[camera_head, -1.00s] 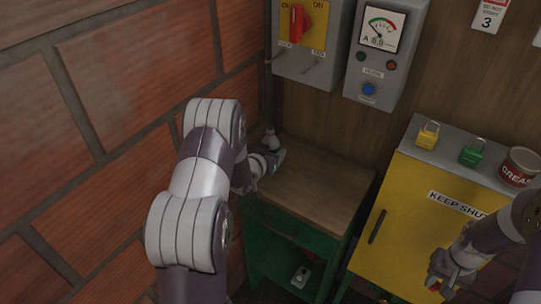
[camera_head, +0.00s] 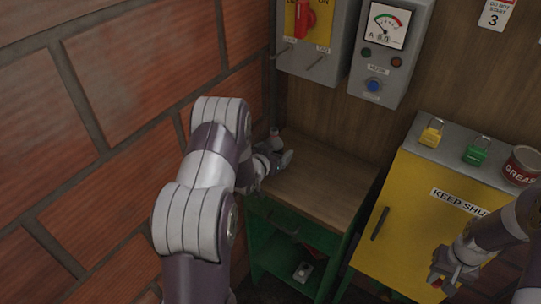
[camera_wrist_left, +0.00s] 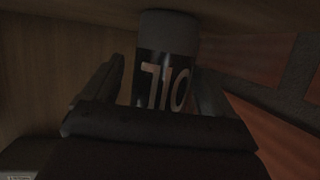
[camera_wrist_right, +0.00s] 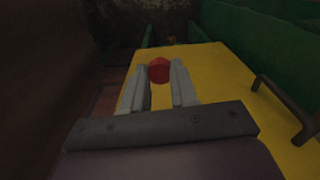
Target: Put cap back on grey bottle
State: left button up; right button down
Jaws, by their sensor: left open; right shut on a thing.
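The grey bottle (camera_wrist_left: 168,35) shows in the left wrist view with a black label, its lettering upside down, reading OIL. In the head view only a little of the bottle (camera_head: 275,133) shows, at the back left corner of the wooden bench top (camera_head: 325,185). My left gripper (camera_head: 277,160) is open, with its fingers (camera_wrist_left: 160,100) on either side of the bottle; contact cannot be told. My right gripper (camera_head: 450,283) is shut on the red cap (camera_wrist_right: 159,70), in front of the yellow cabinet. The cap (camera_head: 437,283) shows small in the head view.
The yellow cabinet (camera_head: 415,220) stands right of the bench, with a yellow padlock (camera_head: 432,133), a green padlock (camera_head: 477,151) and a grease can (camera_head: 521,166) on top. A brick wall (camera_head: 90,180) is close on the left. Control boxes (camera_head: 390,50) hang behind.

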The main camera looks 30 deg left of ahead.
jog(key=shift+f+b, duration=0.45)
jog(key=shift+f, duration=0.1)
pick_arm(q)
jog(key=v, duration=1.1)
jog(key=shift+s+r, duration=0.15)
jog(key=shift+s, duration=0.2)
jog(key=shift+d, duration=0.1)
jog(key=s+d+r+m+g+h, duration=0.1)
jog(key=s+d+r+g, duration=0.1)
jog(key=s+d+g, duration=1)
jog(key=s+d, duration=0.3)
jog(key=s, duration=0.1)
jog(key=shift+s+d, duration=0.35)
jog(key=shift+a, duration=0.15)
